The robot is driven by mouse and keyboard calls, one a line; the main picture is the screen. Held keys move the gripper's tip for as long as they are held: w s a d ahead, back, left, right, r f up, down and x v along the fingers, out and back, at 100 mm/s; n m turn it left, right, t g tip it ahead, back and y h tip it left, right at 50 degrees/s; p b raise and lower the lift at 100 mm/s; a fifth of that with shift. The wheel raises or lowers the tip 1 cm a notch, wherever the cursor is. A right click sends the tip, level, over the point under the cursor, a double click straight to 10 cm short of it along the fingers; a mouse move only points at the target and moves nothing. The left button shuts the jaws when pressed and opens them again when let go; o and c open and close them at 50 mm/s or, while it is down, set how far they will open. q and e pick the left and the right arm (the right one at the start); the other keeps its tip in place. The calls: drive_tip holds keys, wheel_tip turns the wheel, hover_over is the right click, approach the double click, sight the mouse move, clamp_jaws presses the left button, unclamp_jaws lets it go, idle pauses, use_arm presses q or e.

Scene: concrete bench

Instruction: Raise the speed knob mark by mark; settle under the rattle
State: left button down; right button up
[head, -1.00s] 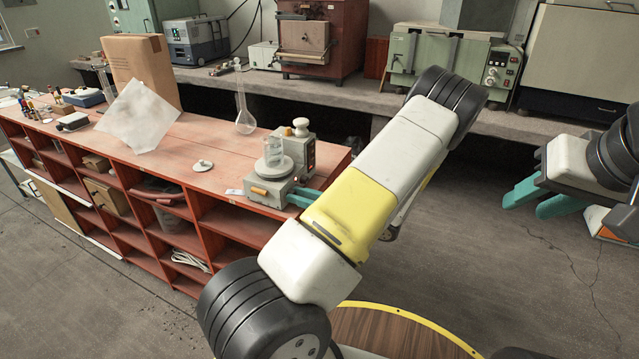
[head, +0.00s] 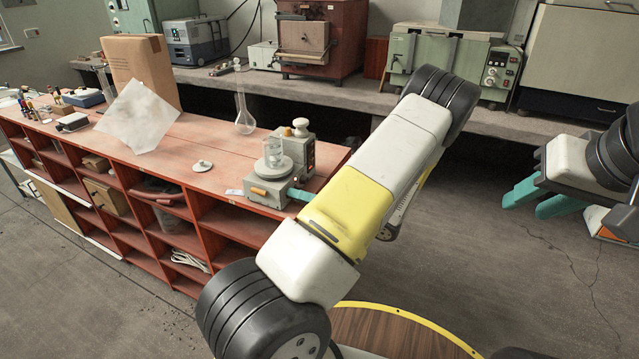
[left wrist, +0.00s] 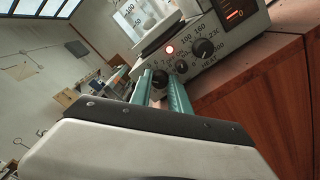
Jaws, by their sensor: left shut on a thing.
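A grey stirrer hotplate (head: 290,165) stands at the right end of the red wooden bench, with a glass beaker (head: 274,158) on its top. In the left wrist view its front panel (left wrist: 235,35) shows a black heat knob (left wrist: 203,48) with printed marks, a lit red lamp and a red display. The teal fingers of my left gripper (left wrist: 168,88) are shut on the black speed knob (left wrist: 160,78), whose marks are mostly hidden. In the head view my left arm hides most of that gripper. My right gripper (head: 533,205) is open and empty, over the floor at the right.
A round-bottom flask (head: 244,122), a small white disc-shaped item (head: 202,166) and a tilted translucent sheet (head: 138,116) are on the red bench (head: 170,165). A cardboard box (head: 142,70) stands behind. Ovens and equipment line the back counter (head: 360,96).

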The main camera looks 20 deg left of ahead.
use_arm(q)
drive_tip(key=shift+m, duration=1.3)
drive_tip(key=shift+w+m, duration=0.1)
drive_tip(key=shift+m, duration=0.2)
drive_tip(key=c, duration=1.2)
unclamp_jaws()
drive_tip(key=shift+c, duration=0.2)
drive_tip(key=d, duration=0.8)
drive_tip(key=shift+s, duration=0.35)
